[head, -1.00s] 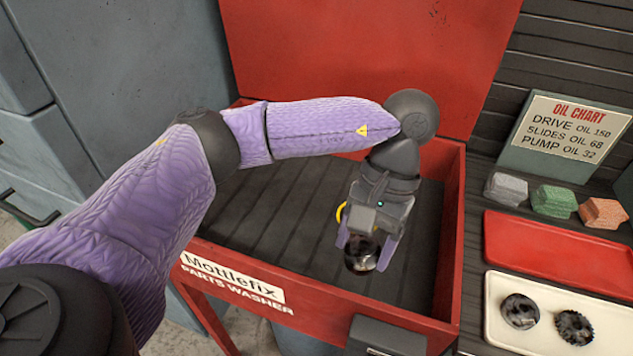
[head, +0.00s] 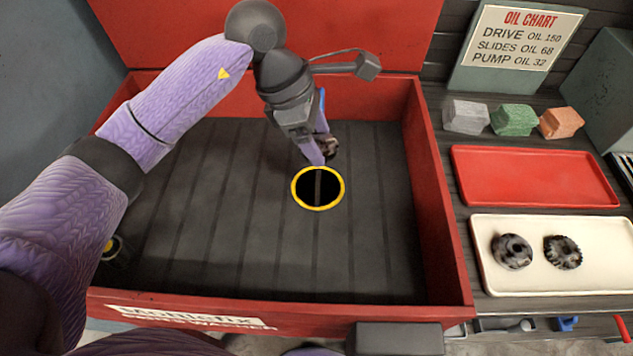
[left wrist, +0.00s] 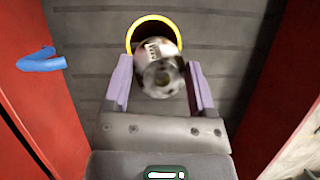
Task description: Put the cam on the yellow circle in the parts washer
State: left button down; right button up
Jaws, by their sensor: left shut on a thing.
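The cam (head: 329,147) is a dark, mottled metal piece in my left gripper (head: 322,156). In the left wrist view the cam (left wrist: 160,74) sits between the two purple fingers, its round, holed end facing the camera. The gripper is shut on it, above the parts washer floor. The yellow circle (head: 318,188) is a yellow ring around a black disc on that floor. In the head view it lies just in front of the gripper; in the left wrist view the cam covers its lower part. My right gripper is not in view.
The red parts washer (head: 432,200) has raised walls and an open lid behind. A blue item (left wrist: 41,60) shows by its wall. To the right are a red tray (head: 535,176), a cream tray (head: 610,260) with two dark toothed parts, coloured blocks and an oil chart (head: 515,47).

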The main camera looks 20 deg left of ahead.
aim_at(323, 187)
pick_arm(q)
jog(key=shift+w+f+n, duration=0.2)
jog(key=shift+f+n, duration=0.1)
jog(key=shift+n, duration=0.1)
notch_tip(323, 187, down, 10)
jog(key=b, duration=0.4)
jog(key=shift+a+r, duration=0.1)
jog(key=shift+r, duration=0.15)
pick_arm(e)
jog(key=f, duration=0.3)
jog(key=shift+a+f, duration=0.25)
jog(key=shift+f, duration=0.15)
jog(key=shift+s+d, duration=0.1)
pick_arm(q)
jog(key=shift+c, duration=1.8)
grip_release()
jog(key=o, duration=0.4)
jog(key=shift+c, duration=0.2)
jog(key=p+v, duration=0.4)
jog(key=v, duration=0.8)
jog(key=shift+s, duration=0.2)
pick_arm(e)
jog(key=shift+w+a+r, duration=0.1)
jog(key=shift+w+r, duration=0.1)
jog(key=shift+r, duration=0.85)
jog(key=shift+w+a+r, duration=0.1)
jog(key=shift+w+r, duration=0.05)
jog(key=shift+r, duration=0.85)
